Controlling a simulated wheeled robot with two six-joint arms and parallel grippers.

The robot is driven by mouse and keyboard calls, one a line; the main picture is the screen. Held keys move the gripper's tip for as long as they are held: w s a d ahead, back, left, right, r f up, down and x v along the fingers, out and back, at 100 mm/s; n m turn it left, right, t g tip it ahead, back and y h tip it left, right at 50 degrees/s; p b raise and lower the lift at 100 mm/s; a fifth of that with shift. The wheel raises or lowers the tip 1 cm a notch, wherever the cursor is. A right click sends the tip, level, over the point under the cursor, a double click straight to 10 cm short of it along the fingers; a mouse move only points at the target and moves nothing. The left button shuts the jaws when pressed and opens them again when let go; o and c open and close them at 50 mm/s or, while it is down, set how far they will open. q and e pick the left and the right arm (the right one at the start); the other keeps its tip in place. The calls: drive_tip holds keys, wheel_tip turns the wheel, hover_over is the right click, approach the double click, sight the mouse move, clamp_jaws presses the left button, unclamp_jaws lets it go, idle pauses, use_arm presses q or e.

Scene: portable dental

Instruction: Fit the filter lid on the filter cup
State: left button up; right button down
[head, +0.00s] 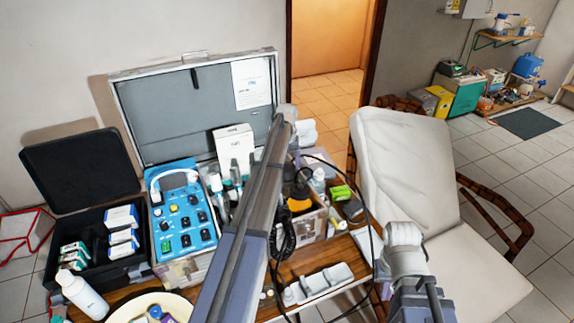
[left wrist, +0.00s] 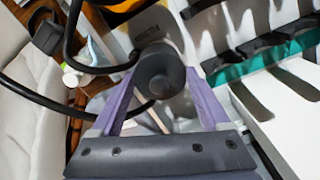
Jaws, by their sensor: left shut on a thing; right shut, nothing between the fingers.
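In the left wrist view my left gripper (left wrist: 163,84) has its two purple fingers closed on a dark grey round part (left wrist: 160,72). Its shape fits the filter lid, but I cannot tell for sure. A pale grey piece with print lies just beyond it; I cannot tell whether the two touch. In the head view my left arm reaches over the open case, and its fingers are hidden. I cannot make out the filter cup for certain in either view.
A blue control unit (head: 181,219) stands left of my left arm, beside a black case (head: 84,266) with small boxes. A black cable (head: 371,255) loops right of the arm; dark tubing (left wrist: 50,97) crosses the wrist view. A padded chair (head: 405,160) stands right.

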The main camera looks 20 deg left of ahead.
sight(287, 163)
use_arm(q)
drive_tip(key=shift+f, duration=0.2)
idle(0.5)
drive_tip(key=o, duration=1.2)
drive_tip(key=shift+r, duration=0.1)
wheel_tip(287, 163, up, 8)
drive_tip(key=p, duration=0.7)
drive_tip(key=shift+p, duration=0.3)
drive_tip(key=shift+f, duration=0.2)
